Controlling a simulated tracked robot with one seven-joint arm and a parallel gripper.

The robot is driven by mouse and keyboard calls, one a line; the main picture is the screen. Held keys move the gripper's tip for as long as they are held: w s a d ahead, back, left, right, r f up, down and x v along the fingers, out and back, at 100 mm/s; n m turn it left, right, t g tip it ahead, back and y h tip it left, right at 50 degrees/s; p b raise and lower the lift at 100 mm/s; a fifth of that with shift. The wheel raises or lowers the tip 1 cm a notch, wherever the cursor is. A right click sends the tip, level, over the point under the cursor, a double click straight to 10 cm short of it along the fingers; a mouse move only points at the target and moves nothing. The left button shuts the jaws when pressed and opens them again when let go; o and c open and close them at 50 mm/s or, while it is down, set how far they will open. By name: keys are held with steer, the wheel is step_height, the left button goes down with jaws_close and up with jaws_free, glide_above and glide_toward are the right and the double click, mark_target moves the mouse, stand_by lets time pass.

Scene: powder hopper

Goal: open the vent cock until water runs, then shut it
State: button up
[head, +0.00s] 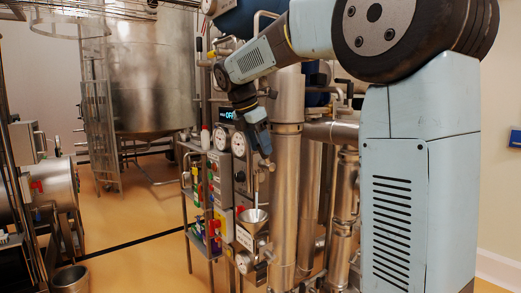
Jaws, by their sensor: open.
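My gripper (264,158) hangs from my arm in front of the instrument panel, pointing down. Its jaws are small and dark here; they are open, and I see nothing held between them. Below it a thin vertical pipe (256,184) comes down over a metal funnel (252,216). I cannot make out the vent cock for certain; it may be hidden behind my gripper. No water shows at the pipe's lower end.
Round gauges (221,138) and a display (227,116) sit on the panel left of my gripper. Thick steel pipes (288,190) stand close on its right. A large tank (152,75) stands behind.

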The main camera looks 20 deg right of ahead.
steer(key=shift+x, duration=0.9)
steer(key=shift+r, duration=0.1)
jaws_close()
